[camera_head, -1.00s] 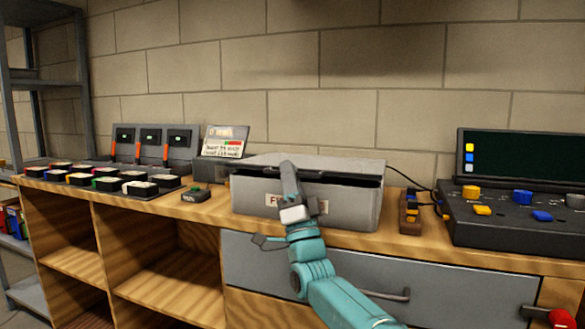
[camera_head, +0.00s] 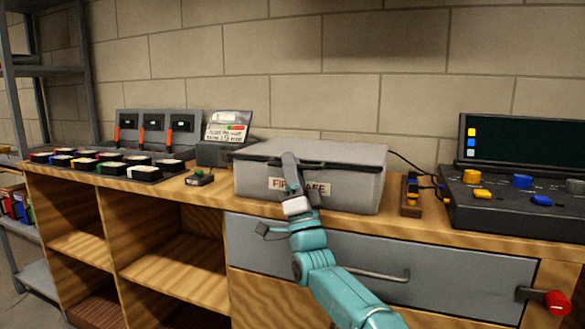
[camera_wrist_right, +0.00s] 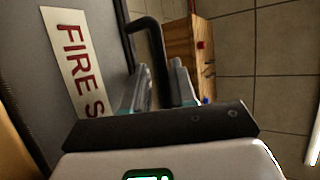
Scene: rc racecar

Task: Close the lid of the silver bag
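The silver bag (camera_head: 345,199) is a grey box with a white label in red letters, standing on the wooden bench. Its lid (camera_head: 310,151) lies flat across the top, with a dark seam along the front edge. I cannot tell whether it is fully shut. My right gripper (camera_head: 291,160) is up against the front of the bag at the lid's edge, covering part of the label. The bag's label (camera_wrist_right: 75,60) shows close by. My left gripper is out of view.
A small dark device (camera_head: 199,178) and a button panel (camera_head: 110,163) are left of the bag. A small wooden holder (camera_head: 411,195) and a control console (camera_head: 510,205) are right. A drawer (camera_head: 450,272) is below.

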